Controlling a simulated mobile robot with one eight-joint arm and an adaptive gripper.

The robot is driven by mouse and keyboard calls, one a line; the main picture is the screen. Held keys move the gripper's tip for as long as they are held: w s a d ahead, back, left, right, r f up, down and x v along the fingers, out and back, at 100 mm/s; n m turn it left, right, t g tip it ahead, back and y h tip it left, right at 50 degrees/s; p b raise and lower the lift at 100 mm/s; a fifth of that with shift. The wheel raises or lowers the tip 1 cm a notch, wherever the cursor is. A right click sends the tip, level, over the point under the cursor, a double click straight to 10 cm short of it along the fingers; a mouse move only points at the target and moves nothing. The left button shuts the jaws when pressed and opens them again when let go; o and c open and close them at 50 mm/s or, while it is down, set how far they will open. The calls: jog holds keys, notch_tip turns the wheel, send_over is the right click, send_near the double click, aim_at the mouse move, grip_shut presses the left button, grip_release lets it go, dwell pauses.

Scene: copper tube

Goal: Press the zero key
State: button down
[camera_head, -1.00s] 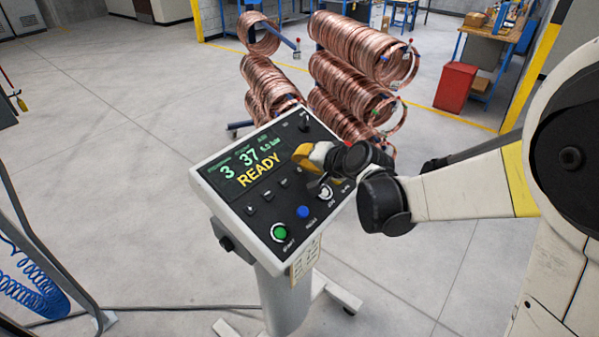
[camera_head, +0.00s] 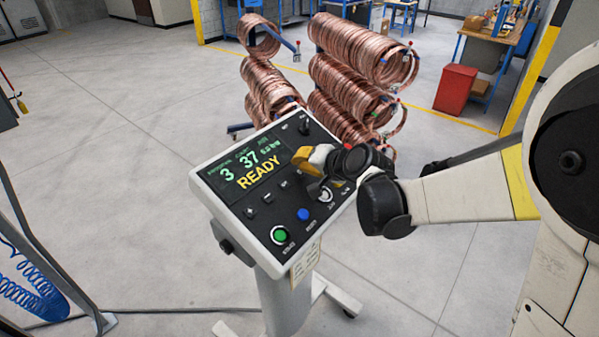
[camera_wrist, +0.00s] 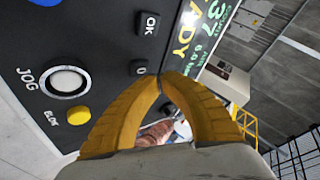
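The control panel (camera_head: 215,205) stands tilted on a pedestal, its display (camera_head: 247,170) reading "3", "37" and "READY". In the wrist view the zero key (camera_wrist: 142,67) is a small dark key marked 0, below the OK key (camera_wrist: 150,24). My gripper (camera_wrist: 161,79) has yellow fingers whose tips meet, with an empty gap between them lower down. The tips appear just right of the zero key and partly overlap its edge; I cannot tell whether they touch it. In the head view my gripper (camera_head: 306,160) hovers over the panel's right side and hides the zero key.
The JOG button (camera_wrist: 67,82) and a yellow button (camera_wrist: 78,115) lie left of the fingers. A blue button (camera_head: 303,213) and a green button (camera_head: 280,235) are near the panel's front edge. Copper coils (camera_head: 355,75) hang on a rack behind the panel.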

jog(key=shift+w+a+f+b, duration=0.1)
jog(key=shift+a+f+b, duration=0.05)
jog(key=shift+f+b, duration=0.3)
jog(key=shift+w+a+f+b, duration=0.1)
jog(key=shift+a+f+b, duration=0.05)
jog(key=shift+f+b, duration=0.25)
dwell(0.8)
jog(key=shift+r, duration=0.15)
jog(key=shift+s+d+r+p, duration=0.2)
jog(key=shift+d+r+p, duration=0.1)
jog(key=shift+r+p, duration=0.35)
jog(key=shift+r, duration=0.1)
jog(key=r+p, duration=0.1)
jog(key=s+d+r+p, duration=0.1)
jog(key=r, duration=0.1)
jog(key=r+p, duration=0.1)
jog(key=shift+s+d+r, duration=0.15)
jog(key=shift+d+r, duration=0.1)
jog(key=shift+d, duration=0.05)
dwell(0.7)
